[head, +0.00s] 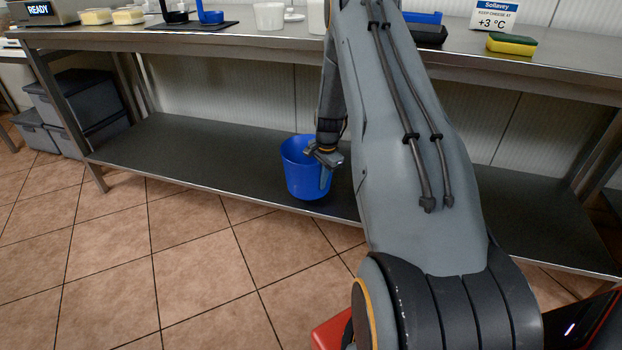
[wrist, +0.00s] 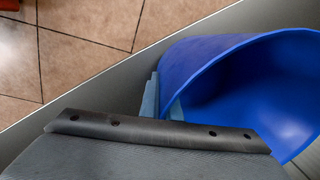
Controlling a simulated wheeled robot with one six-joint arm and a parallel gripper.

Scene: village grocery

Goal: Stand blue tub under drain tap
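The blue tub (head: 303,172) is upright, or nearly so, at the front of the lower shelf, under the counter. I cannot tell whether its base touches the shelf. My gripper (head: 325,172) reaches down to the tub's right side and is shut on its wall near the rim. In the wrist view the tub (wrist: 215,62) fills the right side, its open mouth showing an empty blue inside as far as I can see. The fingers of my gripper (wrist: 163,98) show one on each side of the tub wall. I cannot make out a drain tap in either view.
The metal lower shelf (head: 190,158) is bare left of the tub. The counter (head: 215,42) above carries a scale, cheese blocks, a white tub (head: 268,16) and a yellow sponge (head: 511,43). Grey crates (head: 75,100) stand at the left. The tiled floor in front is clear.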

